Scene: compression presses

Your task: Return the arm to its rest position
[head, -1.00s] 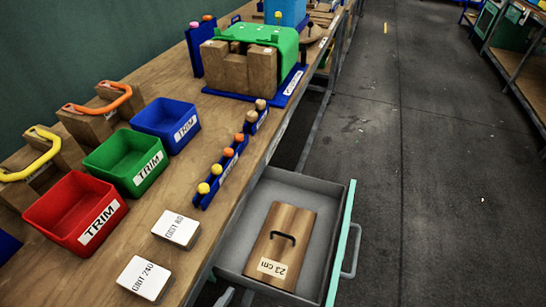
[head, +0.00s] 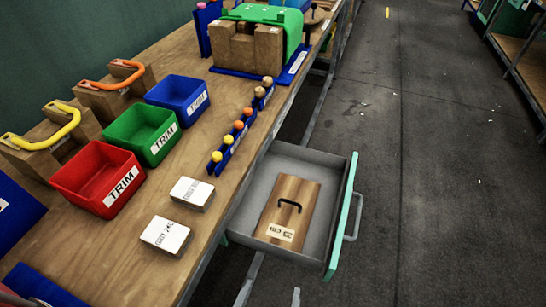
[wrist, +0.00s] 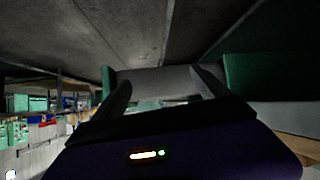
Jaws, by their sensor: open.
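My gripper (wrist: 162,95) shows in the wrist view with its two dark fingers apart and nothing between them. In the head view my gripper does not show. A small dark and red shape at the bottom left corner of the head view is too cut off to identify.
An open drawer (head: 335,205) holding a wooden block (head: 290,208) juts into the aisle. The floor (head: 430,180) on the right is clear.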

